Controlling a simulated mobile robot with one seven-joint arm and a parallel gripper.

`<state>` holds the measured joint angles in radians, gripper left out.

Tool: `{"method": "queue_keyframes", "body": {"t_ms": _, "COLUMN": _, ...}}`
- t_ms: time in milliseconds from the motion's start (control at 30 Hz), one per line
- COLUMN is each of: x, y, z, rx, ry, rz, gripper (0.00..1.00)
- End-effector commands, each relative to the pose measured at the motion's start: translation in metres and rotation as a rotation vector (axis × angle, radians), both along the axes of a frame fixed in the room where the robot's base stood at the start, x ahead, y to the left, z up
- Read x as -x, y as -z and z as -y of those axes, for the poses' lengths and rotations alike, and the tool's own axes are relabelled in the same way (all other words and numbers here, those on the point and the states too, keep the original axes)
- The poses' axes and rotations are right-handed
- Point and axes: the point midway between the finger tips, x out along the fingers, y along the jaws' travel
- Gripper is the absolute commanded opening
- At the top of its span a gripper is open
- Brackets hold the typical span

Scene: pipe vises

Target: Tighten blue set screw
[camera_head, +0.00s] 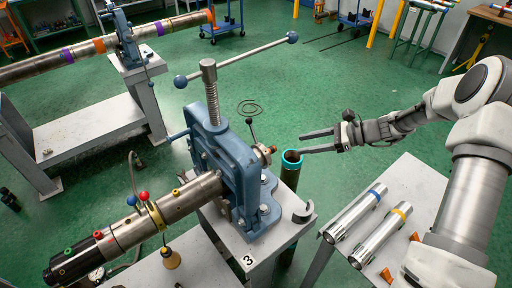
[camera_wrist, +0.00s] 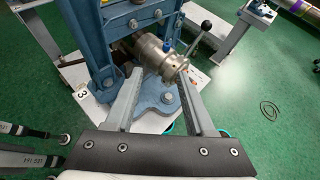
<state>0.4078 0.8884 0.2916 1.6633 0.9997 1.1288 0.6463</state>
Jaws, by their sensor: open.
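A blue set screw (camera_wrist: 167,47) sticks up from the metal collar (camera_wrist: 160,60) on the pipe end at the vise in the wrist view. I cannot make it out in the head view, where the pipe end (camera_head: 264,154) pokes out of the blue vise (camera_head: 228,160). My gripper (camera_head: 303,143) is open and empty, to the right of the pipe end and apart from it. In the wrist view my gripper (camera_wrist: 160,76) has its two fingers spread, with the collar beyond and between the tips. A black-knobbed lever (camera_wrist: 201,38) rises beside the collar.
A dark bin with a teal rim (camera_head: 292,157) stands below my gripper. The pipe's left part carries green (camera_head: 68,251), red (camera_head: 97,234) and yellow (camera_head: 175,192) screws. A side table (camera_head: 400,180) holds two metal cylinders (camera_head: 355,213) and orange pieces. The vise's long handle (camera_head: 240,59) spans above.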

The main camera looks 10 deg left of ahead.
Motion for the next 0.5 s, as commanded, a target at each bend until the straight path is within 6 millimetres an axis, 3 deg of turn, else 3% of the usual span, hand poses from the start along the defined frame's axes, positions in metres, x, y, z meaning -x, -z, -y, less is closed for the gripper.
{"method": "queue_keyframes", "body": {"t_ms": 267, "x": -0.012, "y": 0.016, "z": -0.002, "rx": -0.075, "ry": 0.066, "rz": -0.065, "gripper": 0.55}}
{"method": "queue_keyframes", "body": {"t_ms": 500, "x": -0.014, "y": 0.028, "z": -0.035, "rx": -0.076, "ry": 0.064, "rz": -0.067, "gripper": 0.55}}
